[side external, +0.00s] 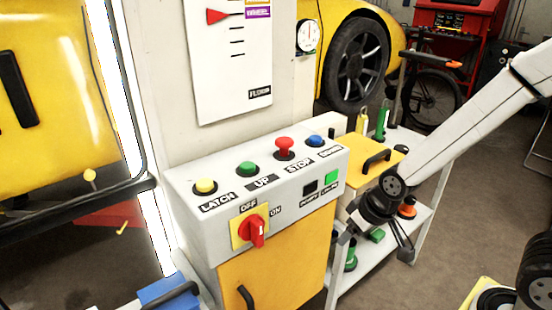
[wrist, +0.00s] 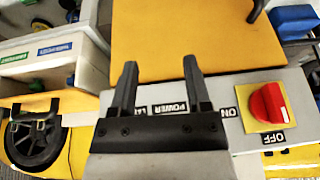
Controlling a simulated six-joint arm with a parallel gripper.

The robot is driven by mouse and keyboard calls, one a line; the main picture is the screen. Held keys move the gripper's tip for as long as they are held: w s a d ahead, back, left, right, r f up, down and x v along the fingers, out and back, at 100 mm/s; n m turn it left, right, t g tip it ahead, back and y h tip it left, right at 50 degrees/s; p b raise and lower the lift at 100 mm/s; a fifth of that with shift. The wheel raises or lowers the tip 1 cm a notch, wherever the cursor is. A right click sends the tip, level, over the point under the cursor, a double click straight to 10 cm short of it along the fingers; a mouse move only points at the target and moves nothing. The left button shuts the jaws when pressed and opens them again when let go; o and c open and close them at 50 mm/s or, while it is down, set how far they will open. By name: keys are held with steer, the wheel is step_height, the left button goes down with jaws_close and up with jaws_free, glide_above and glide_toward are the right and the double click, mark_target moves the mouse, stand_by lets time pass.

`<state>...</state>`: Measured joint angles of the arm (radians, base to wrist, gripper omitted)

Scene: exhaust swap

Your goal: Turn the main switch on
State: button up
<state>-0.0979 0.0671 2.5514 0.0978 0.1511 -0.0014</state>
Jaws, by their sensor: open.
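The main switch is a red rotary knob (side external: 254,231) on a yellow square plate (side external: 238,238) on the front of the grey control box. An OFF label sits above it and an ON label to its right in the side view. The knob (wrist: 265,104) shows at the right of the wrist view; I cannot tell its exact pointing. My gripper (side external: 376,245) is open and empty, to the right of the box and apart from the switch. In the wrist view, my gripper's fingers (wrist: 160,66) appear left of the switch, by the POWER label.
The box top (side external: 225,185) carries yellow, green, red and blue buttons. A dark indicator (side external: 310,187) and a green one (side external: 331,178) sit on its front. A yellow cabinet door (side external: 275,265) is below. A white cart (side external: 425,190) with tools stands at right.

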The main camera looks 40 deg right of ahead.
steer(key=w+a+t, duration=0.4)
steer(key=a, duration=0.4)
steer(key=t, duration=1)
glide_toward(261, 235)
steer(key=shift+w+a+r+h, duration=0.15)
steer(key=shift+w+h, duration=0.15)
steer(key=shift+w, duration=0.8)
steer(key=shift+w, duration=3.9)
steer(key=shift+c, duration=0.2)
jaws_close()
